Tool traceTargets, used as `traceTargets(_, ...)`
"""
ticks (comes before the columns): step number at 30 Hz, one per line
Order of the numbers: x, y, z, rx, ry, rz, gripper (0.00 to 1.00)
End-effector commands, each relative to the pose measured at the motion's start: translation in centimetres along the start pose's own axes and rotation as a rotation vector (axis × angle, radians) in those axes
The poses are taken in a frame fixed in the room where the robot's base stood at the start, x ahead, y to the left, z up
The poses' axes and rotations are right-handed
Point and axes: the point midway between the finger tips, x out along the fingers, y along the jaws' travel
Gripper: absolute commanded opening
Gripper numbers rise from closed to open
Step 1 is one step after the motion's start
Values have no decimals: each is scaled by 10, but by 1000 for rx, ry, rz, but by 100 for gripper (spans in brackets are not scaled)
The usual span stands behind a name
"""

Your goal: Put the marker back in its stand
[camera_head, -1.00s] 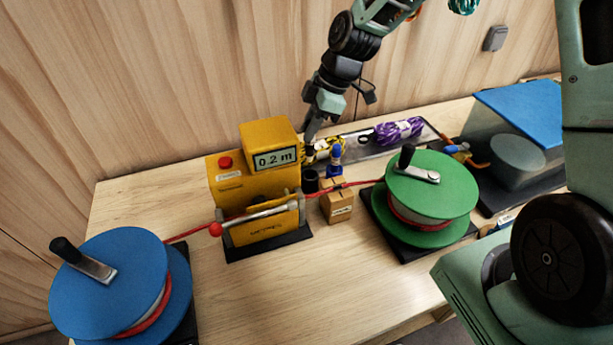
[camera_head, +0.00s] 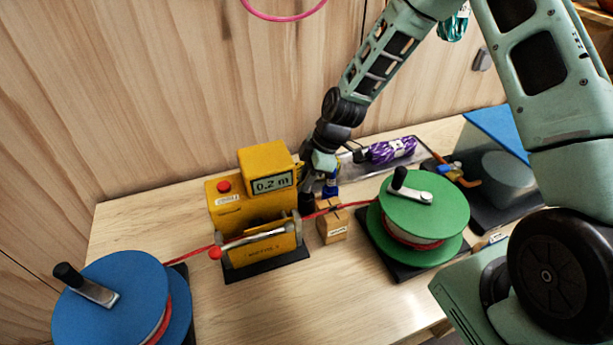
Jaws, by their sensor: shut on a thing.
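My gripper (camera_head: 314,184) is low behind the wooden block, to the right of the yellow measuring machine (camera_head: 253,202). It is shut on a thin thing that I take to be the marker; the fingers and wrist hide nearly all of it. A small black cup (camera_head: 306,203), probably the marker's stand, is directly below the fingertips, beside the machine. I cannot tell whether the marker's lower end is inside the cup or just above it. A small blue item (camera_head: 331,187) stands close to the right of my gripper.
A red rope (camera_head: 345,206) runs from the blue reel (camera_head: 118,282) through the machine and past the wooden block (camera_head: 332,226) to the green reel (camera_head: 424,213). A blue-lidded bin (camera_head: 498,139) is at right.

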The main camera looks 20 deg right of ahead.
Motion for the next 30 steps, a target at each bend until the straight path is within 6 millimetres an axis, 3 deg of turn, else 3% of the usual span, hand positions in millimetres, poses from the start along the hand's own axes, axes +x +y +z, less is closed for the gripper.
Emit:
traceTargets(2,4,0,2,0,0,0,0)
traceTargets(3,3,0,1,0,0,0,25)
traceTargets(5,2,0,1,0,0,0,42)
traceTargets(18,-6,1,0,0,1,2,42)
traceTargets(23,-30,2,1,0,0,6,42)
traceTargets(30,-79,2,2,1,0,6,42)
